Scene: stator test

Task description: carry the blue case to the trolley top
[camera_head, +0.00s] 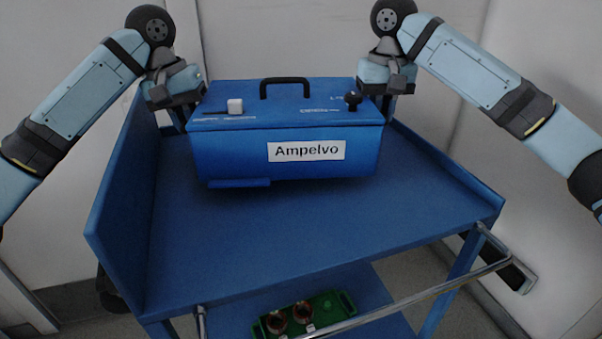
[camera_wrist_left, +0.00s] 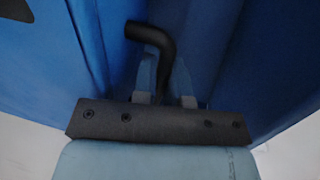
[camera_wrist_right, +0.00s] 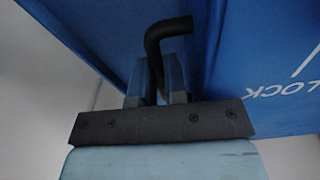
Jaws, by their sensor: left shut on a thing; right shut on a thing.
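The blue case (camera_head: 225,155) bears an "Ampelvo" label on its front. It has a black top handle, a white block and a black knob on its lid. In the head view it is over the trolley top (camera_head: 310,220), towards the back. I cannot tell whether it touches the surface. My left gripper (camera_wrist_left: 163,85) is shut on a black side handle (camera_wrist_left: 152,36) of the case. My right gripper (camera_wrist_right: 157,85) is shut on the other black side handle (camera_wrist_right: 165,30). In the head view both fingertips are hidden behind the case's sides.
The trolley top has a raised panel (camera_head: 125,205) on the left. A metal push bar (camera_head: 410,298) runs along the front right. A green tray (camera_head: 335,305) with copper-coloured parts sits on the lower shelf. The trolley top is bare in front of the case. Pale walls stand behind.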

